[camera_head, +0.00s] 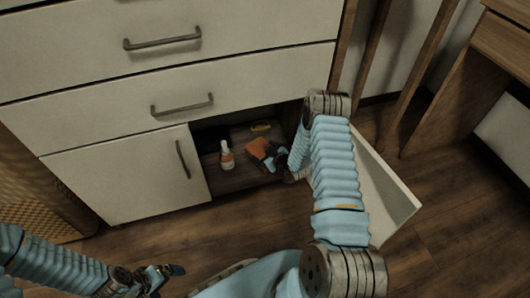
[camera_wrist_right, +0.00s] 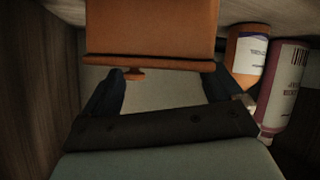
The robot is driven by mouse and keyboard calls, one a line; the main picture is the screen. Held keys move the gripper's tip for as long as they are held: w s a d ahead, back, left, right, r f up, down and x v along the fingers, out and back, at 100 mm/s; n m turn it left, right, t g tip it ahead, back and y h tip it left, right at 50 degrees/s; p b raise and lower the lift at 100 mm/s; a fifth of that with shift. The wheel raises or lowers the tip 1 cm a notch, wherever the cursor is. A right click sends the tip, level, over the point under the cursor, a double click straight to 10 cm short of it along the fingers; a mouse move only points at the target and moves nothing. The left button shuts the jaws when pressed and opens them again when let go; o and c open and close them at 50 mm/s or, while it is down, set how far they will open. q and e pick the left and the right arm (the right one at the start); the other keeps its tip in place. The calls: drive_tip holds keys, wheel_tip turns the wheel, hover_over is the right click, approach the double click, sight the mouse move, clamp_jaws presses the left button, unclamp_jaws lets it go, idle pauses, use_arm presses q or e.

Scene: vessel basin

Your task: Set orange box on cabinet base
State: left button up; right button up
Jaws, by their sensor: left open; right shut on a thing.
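The orange box (camera_head: 257,147) is inside the open lower compartment of the cabinet, low over or on the cabinet base (camera_head: 232,182). My right gripper (camera_head: 275,155) reaches in from the right and is shut on the box. In the right wrist view the orange box (camera_wrist_right: 150,28) fills the top middle, with the fingers of my right gripper (camera_wrist_right: 163,70) at either side of its near edge. Whether the box touches the base is hard to tell. My left gripper (camera_head: 168,271) is open and empty, outside the cabinet at the lower left.
An orange-and-white bottle (camera_head: 227,156) stands left of the box; a yellow item (camera_head: 261,126) lies behind. The right wrist view shows an orange labelled container (camera_wrist_right: 246,55) and a pink bottle (camera_wrist_right: 285,88) at right. The right door (camera_head: 385,190) hangs open; the left door (camera_head: 125,178) is closed.

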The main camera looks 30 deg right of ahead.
drive_tip(key=shift+f+b, duration=0.35)
drive_tip(key=shift+f, duration=0.05)
drive_tip(key=o, duration=1.5)
drive_tip(key=p+v, duration=0.2)
drive_tip(key=v, duration=1.1)
drive_tip(key=shift+s+r, duration=0.15)
drive_tip(key=shift+s, duration=0.2)
